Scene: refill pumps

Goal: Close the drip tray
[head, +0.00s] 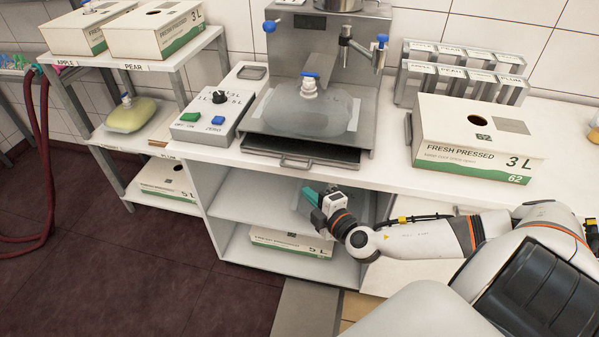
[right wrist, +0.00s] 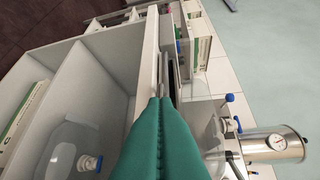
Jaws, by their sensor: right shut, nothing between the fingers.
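The drip tray (head: 330,158) is a dark, shallow drawer under the metal filling machine (head: 335,60). It sticks out a little past the machine's front, and its grey bar handle (head: 296,163) faces the front edge of the counter. My right gripper (head: 311,194) has teal fingers, which are shut and empty. In the head view it is below and slightly right of the handle, in front of the open shelves. In the right wrist view the shut fingertips (right wrist: 161,99) point toward the tray front; I cannot tell whether they touch it. My left gripper is not in view.
A clear pouch (head: 310,110) lies on the machine above the tray. A control box (head: 212,115) stands to the left and a 3 L carton (head: 470,150) to the right. The counter edge (head: 400,182) and open shelf (head: 245,195) are near my right gripper.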

